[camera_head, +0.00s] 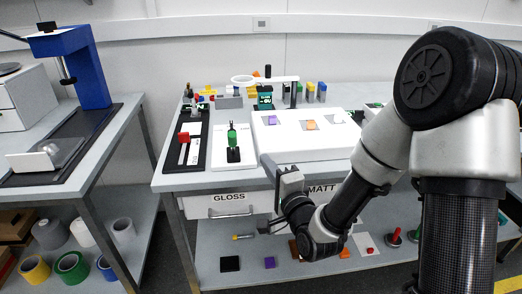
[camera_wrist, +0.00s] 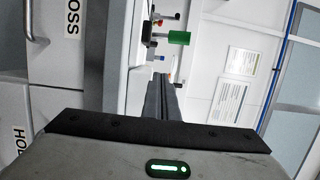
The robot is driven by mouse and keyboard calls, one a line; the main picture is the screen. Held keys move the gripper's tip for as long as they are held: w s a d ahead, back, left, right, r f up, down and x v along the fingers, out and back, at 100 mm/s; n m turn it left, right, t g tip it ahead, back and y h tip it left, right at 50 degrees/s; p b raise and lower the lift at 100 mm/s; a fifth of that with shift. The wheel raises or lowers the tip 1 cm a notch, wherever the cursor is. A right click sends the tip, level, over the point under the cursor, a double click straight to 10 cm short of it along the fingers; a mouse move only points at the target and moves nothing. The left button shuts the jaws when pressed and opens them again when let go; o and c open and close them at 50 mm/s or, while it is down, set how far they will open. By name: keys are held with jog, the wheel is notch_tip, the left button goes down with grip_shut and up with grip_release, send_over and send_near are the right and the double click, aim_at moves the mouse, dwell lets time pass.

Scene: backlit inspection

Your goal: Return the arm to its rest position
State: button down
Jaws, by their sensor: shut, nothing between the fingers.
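My arm reaches in from the right in the head view, bent low, with its wrist in front of the table's front edge. My gripper (camera_head: 267,161) is raised at the table edge between the white panel with the green-topped piece and the white light box. In the wrist view my gripper (camera_wrist: 166,82) shows its two dark fingers together, shut with nothing between them. The rest position itself is not marked in either view.
The worktable (camera_head: 200,181) carries a green-topped piece (camera_head: 233,140), a red block (camera_head: 184,137) and a white light box (camera_head: 305,140) with coloured chips. The GLOSS drawer (camera_head: 229,203) hangs below. A blue press (camera_head: 88,70) stands left, across a gap.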

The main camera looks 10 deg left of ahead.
jog(key=shift+s+d+f, duration=0.2)
jog(key=shift+s+d, duration=0.15)
jog(key=shift+s, duration=0.2)
